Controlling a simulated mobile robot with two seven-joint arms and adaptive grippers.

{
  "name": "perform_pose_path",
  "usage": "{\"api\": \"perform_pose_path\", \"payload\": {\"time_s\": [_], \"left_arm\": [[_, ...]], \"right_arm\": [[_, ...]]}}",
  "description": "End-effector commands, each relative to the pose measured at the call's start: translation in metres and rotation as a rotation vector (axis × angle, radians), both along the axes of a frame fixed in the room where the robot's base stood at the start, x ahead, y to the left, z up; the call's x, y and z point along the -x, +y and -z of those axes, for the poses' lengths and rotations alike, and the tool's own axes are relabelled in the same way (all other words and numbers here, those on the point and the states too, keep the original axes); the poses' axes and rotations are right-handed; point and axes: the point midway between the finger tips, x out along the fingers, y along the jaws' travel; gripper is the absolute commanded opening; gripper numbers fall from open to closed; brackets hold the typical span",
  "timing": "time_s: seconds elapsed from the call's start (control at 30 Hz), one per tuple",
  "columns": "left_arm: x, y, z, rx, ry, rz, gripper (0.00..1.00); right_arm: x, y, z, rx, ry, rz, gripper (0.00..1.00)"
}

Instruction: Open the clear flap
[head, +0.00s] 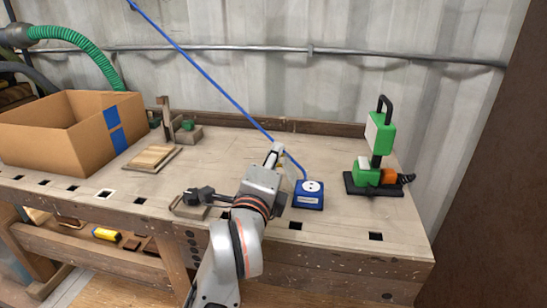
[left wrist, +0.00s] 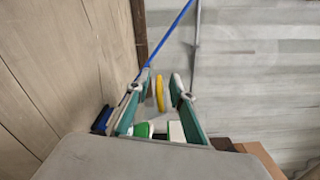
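A blue box with a round white socket face (head: 311,186) sits on the workbench, right of my left gripper, with a blue cord rising from it. I cannot clearly make out a clear flap; a faint pale shape beside the box is too small to tell. My left gripper (head: 276,154) is above the bench, just left of the box. A blue piece (left wrist: 102,120) shows at the left finger's base. My right gripper is not in view.
A green and black stand tool (head: 378,150) stands right of the socket box. An open cardboard box (head: 75,148) is at the left. A wooden board (head: 152,157) lies between. A dark object (head: 196,195) lies left of my arm. The back centre bench is mostly clear.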

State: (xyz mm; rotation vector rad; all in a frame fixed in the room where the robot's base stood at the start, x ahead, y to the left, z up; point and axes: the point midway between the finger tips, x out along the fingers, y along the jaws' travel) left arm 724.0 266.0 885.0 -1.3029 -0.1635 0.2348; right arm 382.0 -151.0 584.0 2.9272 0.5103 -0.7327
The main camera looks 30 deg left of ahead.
Motion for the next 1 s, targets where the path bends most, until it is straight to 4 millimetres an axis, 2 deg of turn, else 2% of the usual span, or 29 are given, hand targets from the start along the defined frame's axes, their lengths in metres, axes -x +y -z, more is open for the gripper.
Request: {"api": "perform_pose_path", "payload": {"time_s": [0.23, 0.5, 0.7, 1.0], "left_arm": [[0.007, -0.002, -0.003, 0.001, -0.005, 0.001, 0.22], [0.048, -0.013, -0.002, 0.002, -0.002, 0.001, 0.22], [0.069, -0.019, -0.002, 0.0, -0.002, 0.001, 0.22], [0.073, -0.02, -0.002, 0.0, -0.002, 0.001, 0.22]], "right_arm": [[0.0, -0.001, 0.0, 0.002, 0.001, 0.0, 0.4], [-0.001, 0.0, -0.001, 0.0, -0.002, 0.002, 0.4], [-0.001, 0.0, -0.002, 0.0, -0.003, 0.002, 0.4], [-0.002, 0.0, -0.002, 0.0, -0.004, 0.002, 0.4]]}}
